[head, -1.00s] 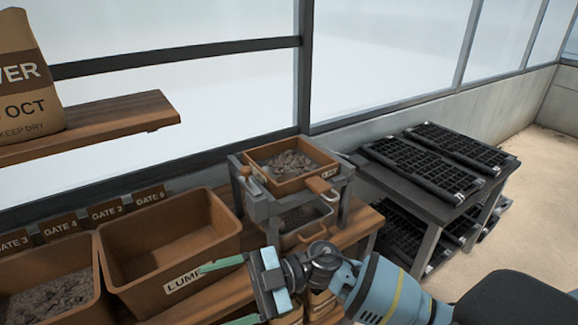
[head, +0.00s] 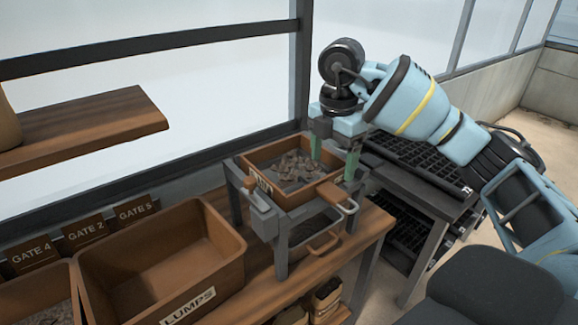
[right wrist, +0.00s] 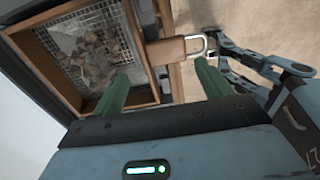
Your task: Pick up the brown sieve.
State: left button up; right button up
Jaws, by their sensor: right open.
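The brown sieve (head: 262,181) sits level in the top of a grey stand, with dark lumps lying on its mesh. Its handle (head: 337,196) points to the right and ends in a metal loop. My right gripper (head: 333,168) is open above the sieve's right side, fingers pointing down, one green finger over the inside of the sieve and the other outside it. In the right wrist view the sieve (right wrist: 150,62) and its handle (right wrist: 172,50) show beyond the two green fingers, with nothing between them. My left gripper is not in view.
The grey stand (head: 282,244) stands on a wooden bench. A bin marked LUMPS (head: 150,290) is at its left. A wooden shelf (head: 90,125) juts out at upper left. Black seed trays (head: 420,158) lie on a dark table at right, partly behind my arm.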

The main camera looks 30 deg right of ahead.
aim_at(331, 190)
jog(key=shift+s+d+r, duration=0.1)
jog(key=shift+d, duration=0.05)
jog(key=shift+s, duration=0.4)
notch_tip(331, 190, down, 2)
jog(key=shift+s+f+b, duration=0.1)
jog(key=shift+f+b, duration=0.1)
jog(key=shift+b, duration=0.25)
jog(key=shift+f, duration=0.1)
jog(key=f, duration=0.4)
jog(key=shift+w+b, duration=0.2)
jog(key=shift+b, duration=0.1)
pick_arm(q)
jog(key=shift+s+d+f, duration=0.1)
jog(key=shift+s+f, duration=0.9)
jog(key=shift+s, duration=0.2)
pick_arm(e)
jog(key=shift+f, duration=0.45)
jog(key=c, duration=0.8)
jog(key=shift+c, duration=0.7)
